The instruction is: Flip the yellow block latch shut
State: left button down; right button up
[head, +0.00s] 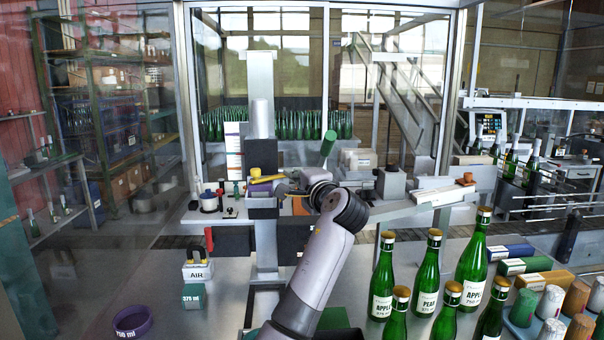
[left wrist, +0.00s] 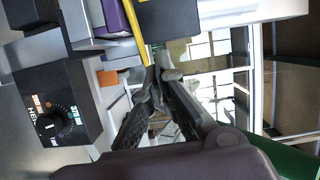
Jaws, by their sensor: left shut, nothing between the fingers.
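The yellow latch (head: 267,179) is a bar lying roughly level over a purple block (head: 260,189) on the machine's front. In the left wrist view the yellow latch (left wrist: 134,30) is a narrow strip beside the purple block (left wrist: 112,18), and one end comes close to my fingertips. My left gripper (head: 288,190) is beside the latch, at its right in the head view. In the left wrist view its fingers (left wrist: 160,64) are shut with nothing between them. I cannot tell whether they touch the latch. My right gripper is in neither view.
A black dial box (left wrist: 50,112) and an orange piece (left wrist: 107,79) are near the fingers. A green-ended lever (head: 328,144) rises behind my left wrist. Green bottles (head: 383,280) stand at the front right. A purple ring (head: 132,322) lies at the front left.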

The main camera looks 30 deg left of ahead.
aim_at(269, 184)
pick_arm(q)
jog(key=a+p, duration=0.1)
jog(key=a, duration=0.1)
jog(key=a+p, duration=0.2)
jog(key=a, duration=0.1)
jog(key=shift+s+a+f, duration=0.15)
jog(key=shift+s+a, duration=0.2)
jog(key=shift+w+d, duration=0.1)
jog(key=shift+a, duration=0.65)
jog(key=shift+w+a+f, duration=0.1)
jog(key=shift+a, duration=0.2)
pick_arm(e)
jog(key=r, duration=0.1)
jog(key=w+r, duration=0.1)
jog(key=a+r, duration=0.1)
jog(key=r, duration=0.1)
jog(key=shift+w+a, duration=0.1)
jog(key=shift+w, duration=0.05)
